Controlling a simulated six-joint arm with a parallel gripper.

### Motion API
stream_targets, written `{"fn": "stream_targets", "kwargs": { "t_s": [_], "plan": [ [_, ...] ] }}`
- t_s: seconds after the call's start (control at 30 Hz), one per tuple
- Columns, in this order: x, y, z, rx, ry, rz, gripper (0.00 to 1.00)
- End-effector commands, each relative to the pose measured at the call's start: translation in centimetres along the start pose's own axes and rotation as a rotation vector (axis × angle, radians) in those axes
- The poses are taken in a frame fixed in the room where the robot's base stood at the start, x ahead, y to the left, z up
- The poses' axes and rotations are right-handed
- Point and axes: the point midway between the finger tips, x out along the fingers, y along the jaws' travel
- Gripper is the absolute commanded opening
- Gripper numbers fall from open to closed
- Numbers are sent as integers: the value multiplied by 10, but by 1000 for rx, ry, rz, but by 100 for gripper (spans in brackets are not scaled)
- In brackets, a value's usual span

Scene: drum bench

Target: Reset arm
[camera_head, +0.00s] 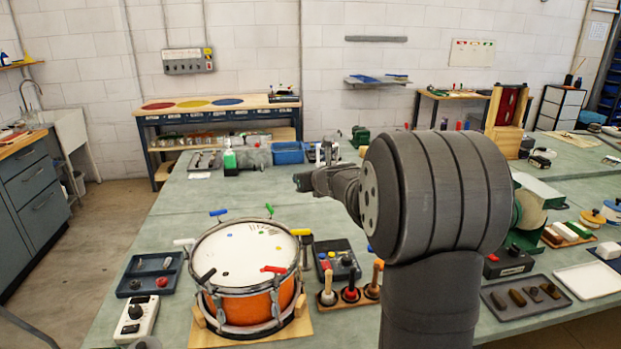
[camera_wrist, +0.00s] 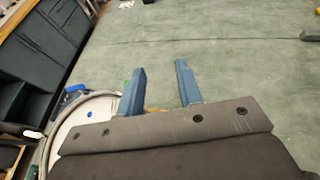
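My arm fills the right middle of the head view, its forearm reaching left over the green bench (camera_head: 180,235). My gripper (camera_wrist: 158,78) shows in the wrist view with two blue fingers apart and only bare bench seen between their tips. In the head view the fingers are too small and overlapped to make out clearly. An orange snare drum (camera_head: 248,305) with a white head stands on a wooden base at the front, left of my arm. The drum's rim and head also show at the lower left of the wrist view (camera_wrist: 88,116), partly hidden by my gripper body.
A dark tray (camera_head: 132,289) and a white control box (camera_head: 138,318) lie left of the drum. A black control box (camera_head: 337,257) and several wooden-handled tools in a stand (camera_head: 345,303) lie to its right. A blue bin (camera_head: 288,153) stands farther back. The bench's left middle is clear.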

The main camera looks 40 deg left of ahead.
Motion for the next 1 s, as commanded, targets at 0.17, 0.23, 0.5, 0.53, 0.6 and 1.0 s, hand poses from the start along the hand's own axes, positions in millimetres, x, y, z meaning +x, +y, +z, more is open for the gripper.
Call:
{"fn": "stream_targets", "kwargs": {
  "t_s": [0.17,0.23,0.5,0.53,0.6,1.0],
  "plan": [
    [0,0,0,0,0,0,33],
    [0,0,0,0,0,0,33],
    [16,15,-6,0,1,3,33],
    [19,18,-7,1,1,3,33],
    [28,27,-11,0,1,3,33],
    [78,73,-29,1,1,2,33]
  ]
}}
